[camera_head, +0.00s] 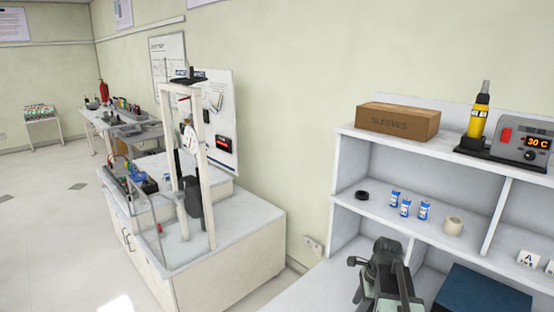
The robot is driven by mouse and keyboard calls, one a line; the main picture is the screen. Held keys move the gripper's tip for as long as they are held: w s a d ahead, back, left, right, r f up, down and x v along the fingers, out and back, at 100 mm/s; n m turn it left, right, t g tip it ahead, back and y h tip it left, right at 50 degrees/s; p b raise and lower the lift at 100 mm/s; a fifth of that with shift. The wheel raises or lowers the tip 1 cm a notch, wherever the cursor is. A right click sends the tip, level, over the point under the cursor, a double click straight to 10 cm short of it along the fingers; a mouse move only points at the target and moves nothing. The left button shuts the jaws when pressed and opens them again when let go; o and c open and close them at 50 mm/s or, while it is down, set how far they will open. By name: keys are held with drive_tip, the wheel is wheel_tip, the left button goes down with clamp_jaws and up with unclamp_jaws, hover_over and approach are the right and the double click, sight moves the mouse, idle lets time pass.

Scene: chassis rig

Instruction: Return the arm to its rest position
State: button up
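My arm (388,285) shows at the bottom edge, right of the middle, in the head view. It is dark grey with paler parts, folded into a compact shape in front of the shelf unit. Its lower part is cut off by the picture's edge. My gripper's fingers cannot be made out clearly against the dark links, so I cannot tell whether they are open or shut. I see no object clearly held.
The white shelf unit (359,137) bears a box marked SLEEVES (398,121) and a 30 C station (524,144). Blue-and-white jars (405,207), a black ring (362,195) and a tan roll (453,226) are inside. A dark blue box (482,294) is close right of my arm. Floor (50,210) is clear at left.

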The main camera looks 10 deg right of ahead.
drive_tip(key=s+a+n+h, duration=0.1)
drive_tip(key=s+a+n, duration=0.2)
drive_tip(key=a+n, duration=0.5)
drive_tip(key=s+a+n+h, duration=0.1)
drive_tip(key=s+a+n, duration=0.2)
drive_tip(key=a+n, duration=0.5)
drive_tip(key=n, duration=0.4)
drive_tip(key=shift+a+f+n+g, duration=0.25)
drive_tip(key=shift+a+n+g, duration=0.05)
drive_tip(key=shift+n+g, duration=0.1)
drive_tip(key=shift+c, duration=0.5)
drive_tip(key=shift+d, duration=0.15)
